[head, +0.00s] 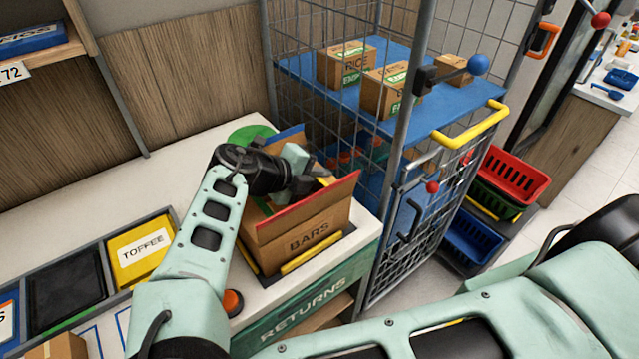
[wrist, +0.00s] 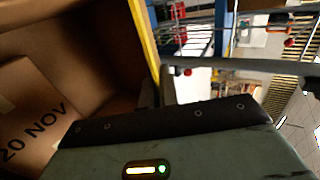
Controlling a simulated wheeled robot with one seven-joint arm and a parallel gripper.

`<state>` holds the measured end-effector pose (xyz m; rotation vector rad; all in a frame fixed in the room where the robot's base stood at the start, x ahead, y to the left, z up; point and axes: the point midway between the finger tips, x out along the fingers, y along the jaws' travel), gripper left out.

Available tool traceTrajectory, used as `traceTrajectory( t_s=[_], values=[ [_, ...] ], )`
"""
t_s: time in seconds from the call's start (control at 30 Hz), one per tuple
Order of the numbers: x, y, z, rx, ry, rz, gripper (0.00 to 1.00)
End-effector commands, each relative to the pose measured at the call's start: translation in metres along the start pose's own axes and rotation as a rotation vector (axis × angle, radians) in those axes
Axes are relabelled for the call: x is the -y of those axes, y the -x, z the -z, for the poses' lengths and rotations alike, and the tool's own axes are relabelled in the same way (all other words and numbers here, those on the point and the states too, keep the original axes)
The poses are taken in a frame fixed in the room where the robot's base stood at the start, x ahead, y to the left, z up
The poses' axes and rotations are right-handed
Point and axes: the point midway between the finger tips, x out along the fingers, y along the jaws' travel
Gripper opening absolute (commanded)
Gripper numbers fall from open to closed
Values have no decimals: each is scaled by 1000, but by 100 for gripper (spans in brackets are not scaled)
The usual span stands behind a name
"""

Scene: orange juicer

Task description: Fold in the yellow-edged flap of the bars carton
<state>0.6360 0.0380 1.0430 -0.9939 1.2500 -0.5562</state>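The bars carton (head: 300,240) stands open on the counter in the head view. Its red-edged flap (head: 312,203) stands up at the front and its blue-edged flap (head: 286,137) at the back. A bit of the yellow-edged flap (head: 324,181) shows at the right, beside my gripper (head: 315,176). In the wrist view, the yellow edge (wrist: 144,48) runs upright close to my gripper's fingers (wrist: 160,88). I cannot tell whether they touch it. A brown surface marked "20 NOV" (wrist: 35,130) shows to its left. My wrist hides much of the carton's opening, and the finger gap is unclear.
A wire cage trolley (head: 400,160) with small boxes on a blue shelf (head: 425,115) stands close to the carton's right. A toffee bin (head: 140,250) is at the left. An orange button (head: 232,302) is on the counter's front.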

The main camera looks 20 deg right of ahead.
Motion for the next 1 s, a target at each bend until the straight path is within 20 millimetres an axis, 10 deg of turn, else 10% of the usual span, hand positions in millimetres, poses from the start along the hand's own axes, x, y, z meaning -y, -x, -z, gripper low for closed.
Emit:
traceTrajectory(
  t_s=[0.53, 0.63, 1.0],
  values=[
    [-1, -1, 0, -3, 1, 17, 0],
    [-1, -1, 0, -3, 1, 17, 25],
    [-2, 3, 0, -1, 1, 16, 25]
  ],
)
